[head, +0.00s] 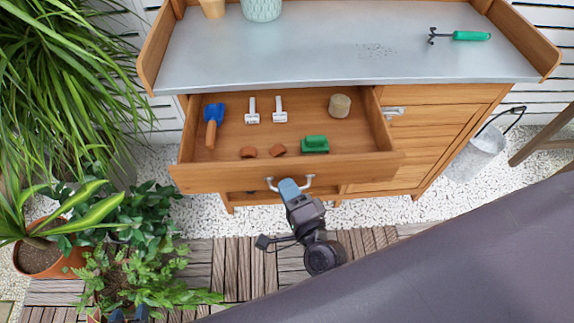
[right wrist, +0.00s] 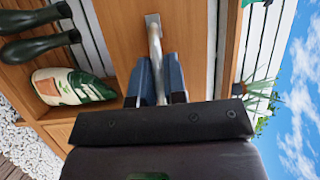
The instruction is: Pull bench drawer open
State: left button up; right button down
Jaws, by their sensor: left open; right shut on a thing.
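The bench drawer (head: 285,178) stands pulled out from the wooden bench, its inside open to view. Its metal handle (head: 308,181) is on the drawer front. My right gripper (head: 289,186) is shut on the middle of this handle. In the right wrist view the blue fingers of my right gripper (right wrist: 160,80) lie on either side of the silver handle bar (right wrist: 154,35). My left gripper (head: 128,314) shows only its blue fingertips at the bottom left edge, apart and empty, by the fern.
A green hand fork (head: 460,36) lies on the metal top.

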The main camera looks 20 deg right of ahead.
jog(key=shift+s+a, duration=0.25)
jog(key=shift+s, duration=0.5)
jog(key=shift+s+a, duration=0.2)
jog(key=shift+s, duration=0.55)
jog(key=c, duration=1.2)
grip_release()
jog(key=s, duration=0.3)
jog(key=s+d, duration=0.1)
jog(key=s, duration=0.6)
jog(key=shift+s+d+f, duration=0.15)
jog(key=shift+s+f, duration=0.15)
jog(key=shift+s, duration=0.1)
